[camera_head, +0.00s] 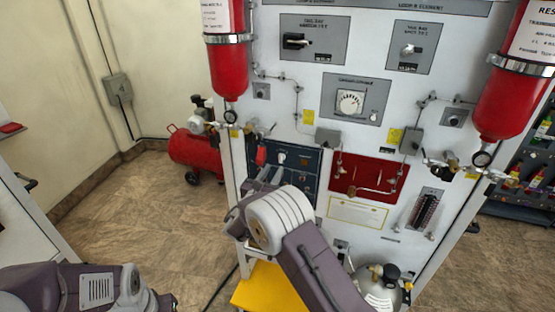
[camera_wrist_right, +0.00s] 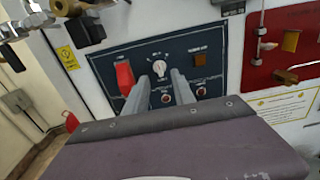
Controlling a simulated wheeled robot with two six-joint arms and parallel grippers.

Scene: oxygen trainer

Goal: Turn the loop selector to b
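The dark blue panel (camera_head: 304,184) on the front of the trainer carries a white rotary knob (camera_head: 281,157), which looks like the loop selector. In the right wrist view the knob (camera_wrist_right: 159,68) has printed marks around it, too small to read. My right gripper (camera_head: 268,174) is in front of this panel. In the wrist view its two grey fingers (camera_wrist_right: 160,76) stand apart, pointing at the panel, with the knob showing just beyond and between their tips. I cannot tell whether they touch it. My left arm shows at the lower left; its gripper is out of view.
A red switch cover (camera_wrist_right: 125,77) sits close left of the knob, and an amber lamp (camera_wrist_right: 197,53) is to its right. A red panel (camera_head: 367,178) with valves and piping adjoins. Red cylinders (camera_head: 228,68) hang on both sides. A yellow step (camera_head: 272,288) stands below.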

